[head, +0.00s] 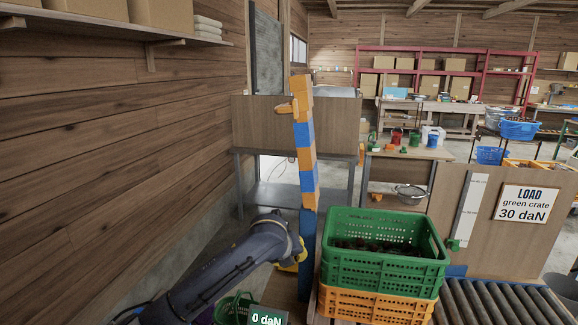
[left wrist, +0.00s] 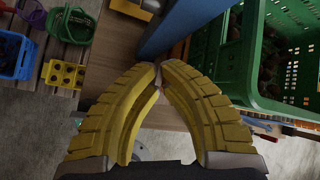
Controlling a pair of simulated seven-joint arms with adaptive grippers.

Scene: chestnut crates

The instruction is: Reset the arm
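My left arm reaches in from the bottom left of the head view. Its yellow left gripper (head: 292,262) is low beside the blue foot of a tall orange-and-blue striped post (head: 308,165), partly hidden by my arm. In the left wrist view, the two yellow fingers of the left gripper (left wrist: 160,72) curve together with their tips about touching. Nothing shows between them. The blue post (left wrist: 180,22) and a green crate (left wrist: 236,70) lie beyond the fingers. My right gripper is in neither view.
The green crate (head: 385,270) with dark contents sits on an orange crate (head: 375,305), right of the post. A display (head: 267,318) reads 0 daN. A sign (head: 525,203) reads "LOAD green crate 30 daN". A roller conveyor (head: 500,303) is at right; a plank wall (head: 110,130) is left.

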